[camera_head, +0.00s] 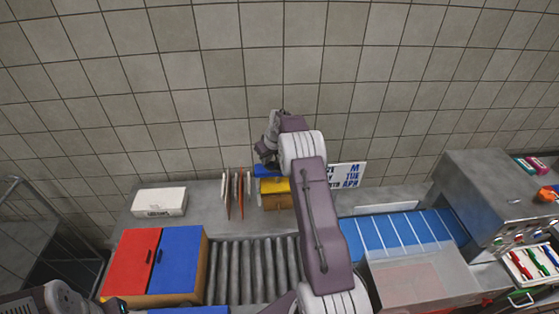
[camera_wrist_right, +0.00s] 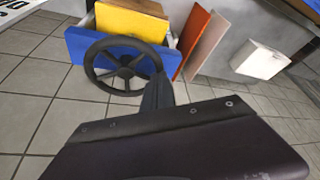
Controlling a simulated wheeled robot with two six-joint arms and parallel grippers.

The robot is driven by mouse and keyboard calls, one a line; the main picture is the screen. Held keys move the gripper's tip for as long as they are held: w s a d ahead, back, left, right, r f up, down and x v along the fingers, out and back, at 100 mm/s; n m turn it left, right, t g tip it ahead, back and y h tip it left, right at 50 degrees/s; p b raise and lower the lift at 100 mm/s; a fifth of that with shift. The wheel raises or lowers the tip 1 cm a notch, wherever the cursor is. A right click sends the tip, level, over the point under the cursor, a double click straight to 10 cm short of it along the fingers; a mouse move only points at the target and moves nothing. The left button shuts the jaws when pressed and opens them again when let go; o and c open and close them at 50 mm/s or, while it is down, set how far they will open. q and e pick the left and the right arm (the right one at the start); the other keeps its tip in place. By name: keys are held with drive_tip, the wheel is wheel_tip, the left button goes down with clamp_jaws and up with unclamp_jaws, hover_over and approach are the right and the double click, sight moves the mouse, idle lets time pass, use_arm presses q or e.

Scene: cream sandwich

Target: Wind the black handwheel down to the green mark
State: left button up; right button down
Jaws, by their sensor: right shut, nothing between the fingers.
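The black handwheel (camera_wrist_right: 125,72) shows in the right wrist view, upright in front of a blue panel (camera_wrist_right: 80,42) with a yellow block (camera_wrist_right: 130,22) above it. My right gripper (camera_wrist_right: 157,92) is shut and empty. Its fingertips are at the lower right of the wheel's rim; I cannot tell whether they touch it. In the head view my right gripper (camera_head: 264,150) is above the blue and yellow unit (camera_head: 275,186) at the back of the bench, and the wheel cannot be made out there. I see no green mark in either view.
Upright orange and white boards (camera_head: 240,195) stand left of the unit. A white box (camera_head: 159,202) is further left. A roller conveyor (camera_head: 245,270), a red-and-blue cabinet (camera_head: 155,262) and a blue belt (camera_head: 405,232) lie nearer. A grey machine (camera_head: 495,190) is at right.

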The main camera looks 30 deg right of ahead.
drive_tip(key=shift+r, duration=0.1)
drive_tip(key=shift+r+p, duration=0.85)
drive_tip(key=shift+r, duration=0.35)
wheel_tip(320, 180, up, 5)
drive_tip(key=p, duration=0.3)
drive_tip(key=shift+s+p, duration=0.1)
drive_tip(key=shift+p, duration=0.2)
drive_tip(key=shift+f, duration=0.15)
